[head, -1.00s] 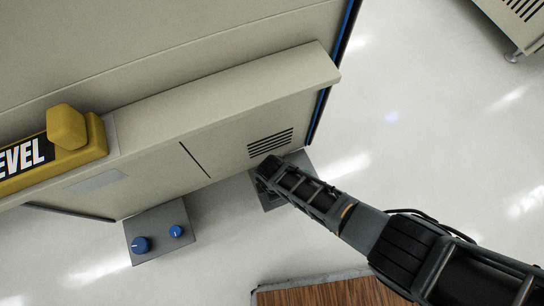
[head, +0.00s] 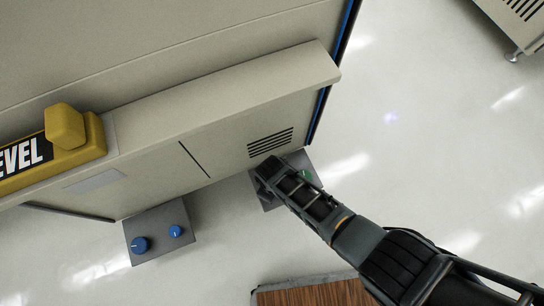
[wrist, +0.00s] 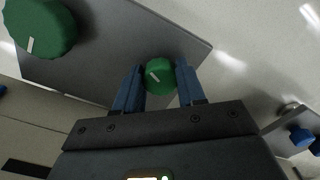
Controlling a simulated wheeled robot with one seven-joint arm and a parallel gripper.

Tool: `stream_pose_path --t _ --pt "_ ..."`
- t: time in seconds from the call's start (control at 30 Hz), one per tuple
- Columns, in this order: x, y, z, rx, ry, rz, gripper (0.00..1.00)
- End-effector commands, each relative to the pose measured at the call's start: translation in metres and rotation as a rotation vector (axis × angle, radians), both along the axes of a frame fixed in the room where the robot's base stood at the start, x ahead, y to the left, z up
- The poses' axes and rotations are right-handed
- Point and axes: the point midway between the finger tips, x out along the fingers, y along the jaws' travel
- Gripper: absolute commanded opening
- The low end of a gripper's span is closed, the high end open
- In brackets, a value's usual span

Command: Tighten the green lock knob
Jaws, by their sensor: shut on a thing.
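Two green knobs stand on a grey plate (wrist: 115,40) in the wrist view. The smaller green knob (wrist: 160,75) is between the two blue fingers of my gripper (wrist: 160,80), which is shut on it. Its white mark shows left of its middle. The larger green knob (wrist: 40,28), also with a white mark, is at the upper left, clear of the fingers. In the head view my gripper (head: 265,183) is low over the plate by the cabinet; a bit of green knob (head: 304,175) shows beside it, and the held knob is hidden.
A beige cabinet (head: 220,100) with a vent stands over the plate. Another grey plate (head: 160,252) with two blue knobs is at the lower left. A yellow block with a LEVEL label (head: 90,145) is at the left. A brown wooden top (head: 315,293) is at the bottom.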

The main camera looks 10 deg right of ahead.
Motion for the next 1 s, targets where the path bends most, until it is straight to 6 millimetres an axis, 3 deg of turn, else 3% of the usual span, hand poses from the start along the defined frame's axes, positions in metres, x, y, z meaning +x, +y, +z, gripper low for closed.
stream_pose_path --t 1.0 --pt "-0.0013 0.0027 -0.001 0.001 -0.001 -0.904 0.09"
